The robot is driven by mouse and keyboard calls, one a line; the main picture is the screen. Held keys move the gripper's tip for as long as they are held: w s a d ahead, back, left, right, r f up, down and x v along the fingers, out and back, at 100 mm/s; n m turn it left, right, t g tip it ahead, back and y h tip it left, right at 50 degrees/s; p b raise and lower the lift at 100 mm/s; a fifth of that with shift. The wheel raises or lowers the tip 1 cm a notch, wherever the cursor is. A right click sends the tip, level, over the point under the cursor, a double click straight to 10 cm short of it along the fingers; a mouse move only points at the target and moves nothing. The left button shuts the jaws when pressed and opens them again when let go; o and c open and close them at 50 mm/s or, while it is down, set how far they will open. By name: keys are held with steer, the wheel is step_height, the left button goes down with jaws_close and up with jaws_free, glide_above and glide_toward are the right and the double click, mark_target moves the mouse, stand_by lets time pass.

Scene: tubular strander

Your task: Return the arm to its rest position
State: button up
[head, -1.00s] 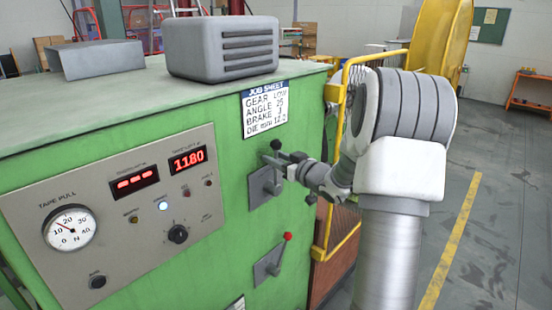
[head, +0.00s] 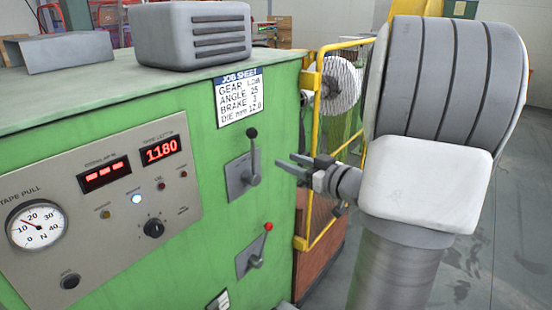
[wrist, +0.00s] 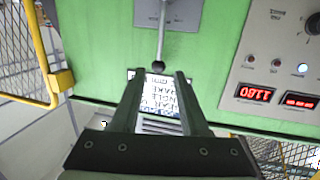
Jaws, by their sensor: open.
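My gripper (head: 289,165) is in the middle of the head view, its two fingers apart and empty. It stands to the right of the black-knobbed lever (head: 253,155) on the green cabinet, with a visible gap between them. In the wrist view the open fingers of my gripper (wrist: 155,88) point toward the same lever (wrist: 159,45), whose knob shows just beyond the fingertips. My arm (head: 425,150) fills the right side of the head view, bent, with the forearm reaching left toward the cabinet.
The green cabinet (head: 120,120) carries a panel with red displays, a job sheet (head: 238,97) and a red-knobbed lever (head: 258,250) below. A yellow mesh guard (head: 326,225) stands just behind my gripper. Grey floor (head: 510,230) is open at the right.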

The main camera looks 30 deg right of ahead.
steer(key=shift+s+d+r, duration=0.1)
steer(key=shift+s+d, duration=0.05)
steer(key=shift+s, duration=0.8)
